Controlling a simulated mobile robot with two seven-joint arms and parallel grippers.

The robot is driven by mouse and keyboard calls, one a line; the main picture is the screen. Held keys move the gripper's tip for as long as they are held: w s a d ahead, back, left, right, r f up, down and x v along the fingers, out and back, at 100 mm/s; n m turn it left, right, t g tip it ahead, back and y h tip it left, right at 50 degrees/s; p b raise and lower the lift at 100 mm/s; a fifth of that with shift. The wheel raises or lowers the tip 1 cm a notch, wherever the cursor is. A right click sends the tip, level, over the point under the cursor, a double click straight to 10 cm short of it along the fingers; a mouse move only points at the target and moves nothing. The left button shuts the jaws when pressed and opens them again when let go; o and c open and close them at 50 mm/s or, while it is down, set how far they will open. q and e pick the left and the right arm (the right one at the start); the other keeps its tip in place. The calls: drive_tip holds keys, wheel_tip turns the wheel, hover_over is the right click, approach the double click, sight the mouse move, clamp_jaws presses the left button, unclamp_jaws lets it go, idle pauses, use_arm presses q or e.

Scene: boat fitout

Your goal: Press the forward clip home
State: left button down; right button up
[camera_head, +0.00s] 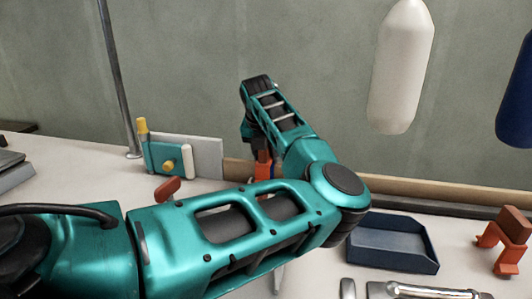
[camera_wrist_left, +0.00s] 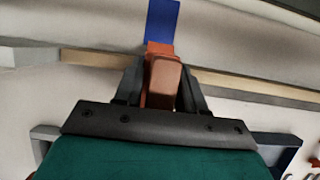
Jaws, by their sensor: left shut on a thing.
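My left arm crosses the head view, with its wrist raised near the back wall. My left gripper (camera_wrist_left: 160,88) is shut on an orange and brown clip (camera_wrist_left: 162,75), which sits between the dark fingers in the left wrist view. In the head view a little of this orange clip (camera_head: 263,163) shows below the wrist, by the wooden rail (camera_head: 237,168); my arm hides the rest. The clip appears at the rail (camera_wrist_left: 90,57), but I cannot tell how far it is seated. A blue strip (camera_wrist_left: 162,20) shows just beyond it. My right gripper is not in view.
A dark blue tray (camera_head: 392,245) and another orange clip with a brown block (camera_head: 502,240) are at the right. A teal and yellow fitting (camera_head: 166,158) stands at the left, near a red piece (camera_head: 167,188). A white fender (camera_head: 402,65) and a blue one (camera_head: 518,95) hang above.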

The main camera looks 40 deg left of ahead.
sight(267, 164)
use_arm(q)
drive_tip(key=shift+s+d+f+b, duration=0.15)
drive_tip(key=shift+f+b, duration=0.3)
drive_tip(key=shift+f, duration=0.35)
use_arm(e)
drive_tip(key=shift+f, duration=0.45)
use_arm(q)
drive_tip(key=shift+s+d+f+b, duration=0.1)
drive_tip(key=shift+d+f+b, duration=0.1)
drive_tip(key=shift+f+b, duration=0.65)
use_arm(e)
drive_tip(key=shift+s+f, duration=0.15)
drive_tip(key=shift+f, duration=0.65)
use_arm(q)
drive_tip(key=c, duration=0.7)
unclamp_jaws()
drive_tip(key=shift+o, duration=0.2)
drive_tip(key=shift+r, duration=0.1)
drive_tip(key=shift+o, duration=0.4)
drive_tip(key=p+v, duration=0.3)
drive_tip(key=v, duration=1.1)
drive_tip(key=shift+w+a+r, duration=0.25)
drive_tip(key=shift+w+a, duration=0.05)
drive_tip(key=shift+w, duration=0.05)
drive_tip(key=shift+s+r, duration=0.15)
drive_tip(key=shift+r, duration=0.35)
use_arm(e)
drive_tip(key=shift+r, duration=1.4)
